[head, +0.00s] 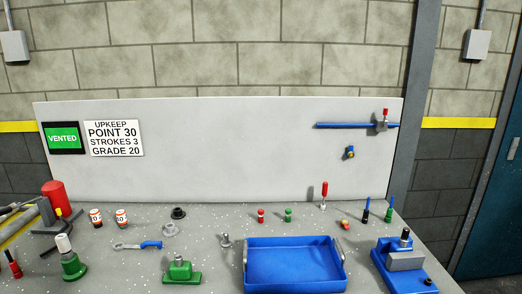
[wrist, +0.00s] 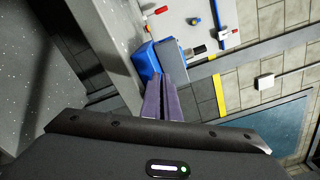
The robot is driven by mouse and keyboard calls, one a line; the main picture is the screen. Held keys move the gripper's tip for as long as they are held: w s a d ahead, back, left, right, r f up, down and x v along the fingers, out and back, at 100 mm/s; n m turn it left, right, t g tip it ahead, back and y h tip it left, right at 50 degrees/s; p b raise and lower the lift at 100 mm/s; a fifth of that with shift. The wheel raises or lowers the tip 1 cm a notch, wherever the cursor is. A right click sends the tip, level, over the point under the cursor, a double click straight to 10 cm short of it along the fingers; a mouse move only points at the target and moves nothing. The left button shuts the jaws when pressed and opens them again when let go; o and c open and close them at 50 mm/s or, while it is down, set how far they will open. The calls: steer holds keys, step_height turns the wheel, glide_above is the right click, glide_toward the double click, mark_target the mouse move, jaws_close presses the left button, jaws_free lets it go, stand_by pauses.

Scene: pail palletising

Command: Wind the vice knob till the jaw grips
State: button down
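The vice shows at the right front of the bench in the head view: a blue base (head: 388,268), a grey jaw block (head: 405,261) and an upright dark knob (head: 406,238) with a metal collar behind the block. In the wrist view the blue body (wrist: 146,62) and grey block (wrist: 172,62) lie just beyond my fingertips, with a dark knob (wrist: 198,50) to their right. My gripper (wrist: 167,80) has two purple fingers lying side by side, seemingly closed with nothing between them. It appears apart from the knob. The jaw's gap is not clear. My gripper is not visible in the head view.
A blue tray (head: 294,268) stands left of the vice. A green block (head: 181,272) and a green-based bottle (head: 72,264) are further left. A backboard (head: 220,150) closes the rear.

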steer(key=shift+d+r, duration=0.2)
steer(key=shift+d, duration=0.1)
stand_by(0.4)
steer(key=shift+r, duration=0.1)
steer(key=shift+a+r, duration=0.2)
steer(key=shift+a, duration=0.1)
steer(key=shift+s, duration=0.15)
steer(key=s, duration=0.5)
steer(key=shift+s, duration=0.4)
steer(key=shift+d, duration=0.1)
